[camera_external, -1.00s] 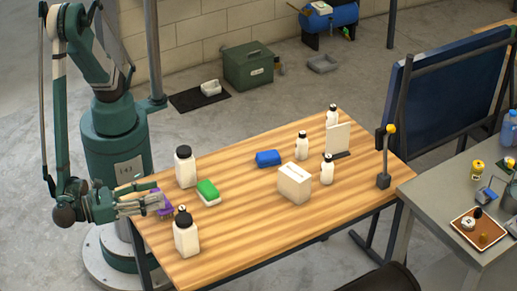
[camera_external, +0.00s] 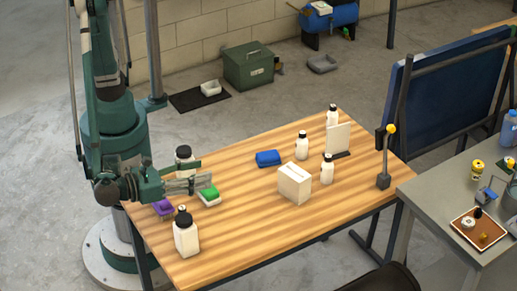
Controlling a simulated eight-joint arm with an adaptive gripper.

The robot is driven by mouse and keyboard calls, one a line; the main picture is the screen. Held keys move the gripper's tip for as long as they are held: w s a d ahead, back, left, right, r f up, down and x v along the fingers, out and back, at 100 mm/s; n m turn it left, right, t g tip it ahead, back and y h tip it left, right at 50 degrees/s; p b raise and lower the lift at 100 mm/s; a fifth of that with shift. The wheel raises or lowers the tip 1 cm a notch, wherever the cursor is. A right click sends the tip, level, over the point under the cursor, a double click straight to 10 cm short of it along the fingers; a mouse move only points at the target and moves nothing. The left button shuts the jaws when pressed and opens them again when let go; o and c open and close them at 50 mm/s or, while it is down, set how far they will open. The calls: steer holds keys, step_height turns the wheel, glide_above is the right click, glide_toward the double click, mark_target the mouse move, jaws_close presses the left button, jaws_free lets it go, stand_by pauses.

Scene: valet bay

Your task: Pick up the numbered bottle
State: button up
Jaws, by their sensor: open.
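Several white bottles with black caps stand upright on the wooden table (camera_external: 240,235). A large one (camera_external: 186,238) is at the near left. Another large one (camera_external: 184,153) is behind my gripper, with its lower part hidden. Three smaller bottles stand farther right: one mid-table (camera_external: 302,147), one beside the white box (camera_external: 327,171), and one at the back (camera_external: 332,116). No number is legible on any bottle. My gripper (camera_external: 201,177) is open and empty over the table's left end, pointing right. It overlaps the rear large bottle in view; I cannot tell whether they touch.
A green sponge (camera_external: 209,192) on a white base lies by my gripper, with a purple brush (camera_external: 163,208) nearer. A blue block (camera_external: 268,158), white box (camera_external: 294,184), white upright panel (camera_external: 338,138) and yellow-knobbed lever (camera_external: 384,175) stand farther right. The table's front middle is clear.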

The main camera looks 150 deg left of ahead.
steer(key=s+a+g+h, duration=0.2)
steer(key=s+a, duration=0.1)
steer(key=a, duration=1.9)
steer(key=n+h+p, duration=0.1)
steer(key=n+p, duration=0.1)
glide_above(300, 135)
steer(key=d, duration=0.6)
step_height(300, 135, down, 11)
steer(key=shift+w+f+g+h, duration=0.2)
steer(key=shift+g+h, duration=0.1)
steer(key=shift+g, duration=0.1)
steer(key=shift+a, duration=0.15)
steer(key=shift+b+x, duration=0.4)
steer(key=shift+x, duration=0.85)
steer(key=shift+a, duration=0.1)
steer(key=shift+b+x, duration=0.8)
steer(key=shift+x, duration=1.65)
